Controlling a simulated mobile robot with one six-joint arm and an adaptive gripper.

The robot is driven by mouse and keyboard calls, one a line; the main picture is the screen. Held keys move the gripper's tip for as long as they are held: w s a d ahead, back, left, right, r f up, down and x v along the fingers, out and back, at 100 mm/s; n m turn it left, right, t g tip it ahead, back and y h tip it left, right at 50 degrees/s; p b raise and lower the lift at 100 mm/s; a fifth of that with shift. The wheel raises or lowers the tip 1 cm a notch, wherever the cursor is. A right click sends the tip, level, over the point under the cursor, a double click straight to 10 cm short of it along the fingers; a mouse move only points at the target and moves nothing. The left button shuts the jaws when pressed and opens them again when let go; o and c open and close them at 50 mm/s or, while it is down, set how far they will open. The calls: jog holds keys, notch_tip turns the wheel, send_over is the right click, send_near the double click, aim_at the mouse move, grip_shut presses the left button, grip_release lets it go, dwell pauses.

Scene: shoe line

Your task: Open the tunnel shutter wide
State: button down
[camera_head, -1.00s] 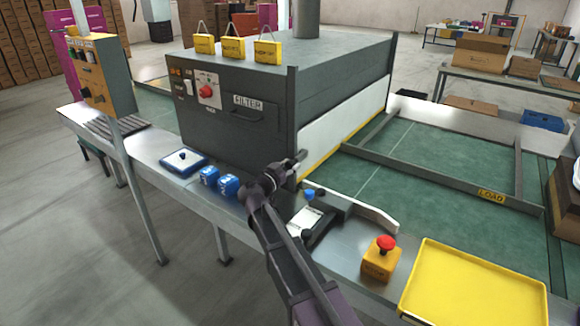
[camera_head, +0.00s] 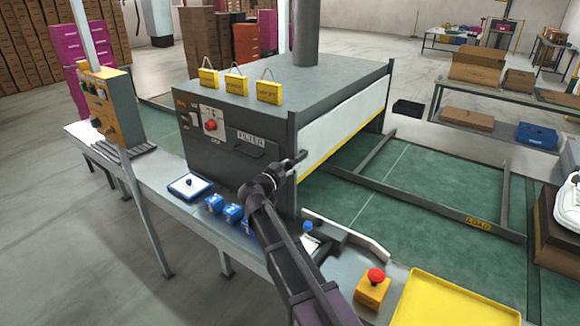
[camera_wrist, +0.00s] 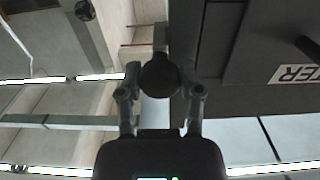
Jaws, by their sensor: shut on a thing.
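The tunnel (camera_head: 230,150) is a dark grey box over the green belt. Its shutter (camera_head: 340,120) is a white panel with a yellow lower edge on the belt side. The edge stands above the belt, with a gap below it, so the shutter is partly raised. My gripper (camera_head: 288,166) is at the near corner post of the tunnel, beside the shutter's near end. In the wrist view my gripper (camera_wrist: 160,92) is shut on a dark round knob (camera_wrist: 160,74). My arm hides part of the counter.
Blue blocks (camera_head: 232,212), a white-topped blue pad (camera_head: 190,187), a red button on a yellow box (camera_head: 372,290) and a yellow tray (camera_head: 450,308) lie along the counter. A LOAD bar frame (camera_head: 470,220) crosses the belt. Yellow tags (camera_head: 236,84) stand on the tunnel.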

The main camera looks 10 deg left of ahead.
jog(key=shift+r+p, duration=1.4)
jog(key=shift+r, duration=0.5)
jog(key=shift+c, duration=1.2)
grip_release()
jog(key=v, duration=1.2)
